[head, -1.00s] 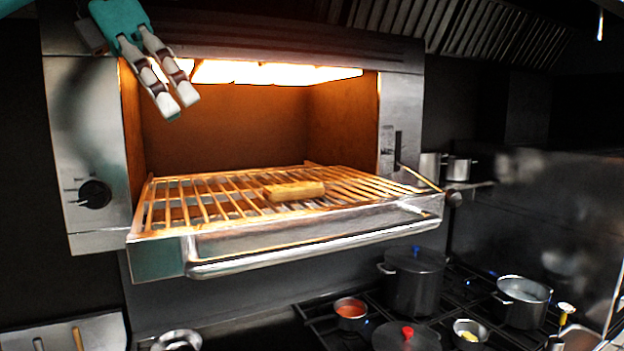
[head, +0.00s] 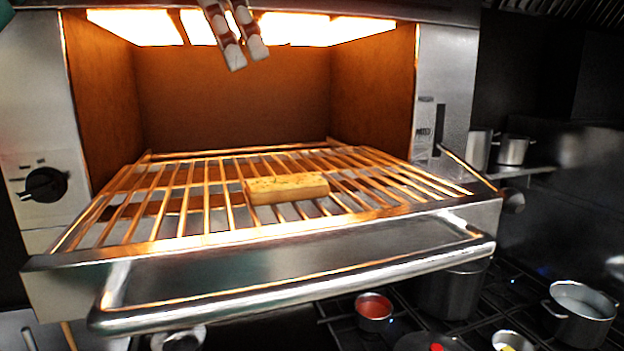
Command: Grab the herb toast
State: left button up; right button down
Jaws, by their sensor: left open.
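The herb toast (head: 286,188) is a pale golden slab with dark flecks on top. It lies flat on the wire rack (head: 187,214) of the lit grill oven, right of the rack's middle. My left gripper (head: 247,58) hangs from the top edge of the head view, in front of the glowing heating elements. Its two white fingertips point down, open with a small gap and nothing between them. It is above the toast and a little to its left in the picture, clear of it. My right gripper is not in view.
The grill's metal front handle (head: 300,284) runs across below the rack. A dark knob (head: 43,184) is on the left panel. A stove with a red-filled pot (head: 374,311) and a steel pot (head: 580,312) lies below right. The rack around the toast is clear.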

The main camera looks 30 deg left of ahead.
pick_arm(q)
notch_tip(320, 180, down, 3)
jog(key=b, duration=0.1)
send_near(286, 181)
jog(key=shift+d+f+b, duration=0.25)
jog(key=shift+f+b, duration=0.1)
jog(key=shift+f, duration=0.15)
jog(key=shift+w+d+f, duration=0.15)
jog(key=shift+w+f, duration=0.85)
jog(key=shift+f, duration=0.05)
jog(key=shift+w+d+f, duration=0.1)
jog(key=shift+w+f, duration=0.1)
jog(key=shift+f, duration=0.25)
jog(key=shift+s+d+f+p, duration=0.15)
jog(key=shift+f+p, duration=0.15)
jog(key=shift+p, duration=0.2)
jog(key=p+x, duration=0.1)
jog(key=x, duration=0.3)
jog(key=shift+s, duration=0.2)
jog(key=shift+w+f, duration=0.1)
jog(key=shift+f, duration=0.05)
jog(key=c, duration=1.2)
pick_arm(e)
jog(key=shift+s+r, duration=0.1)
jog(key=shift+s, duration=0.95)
pick_arm(q)
jog(key=shift+c, duration=0.2)
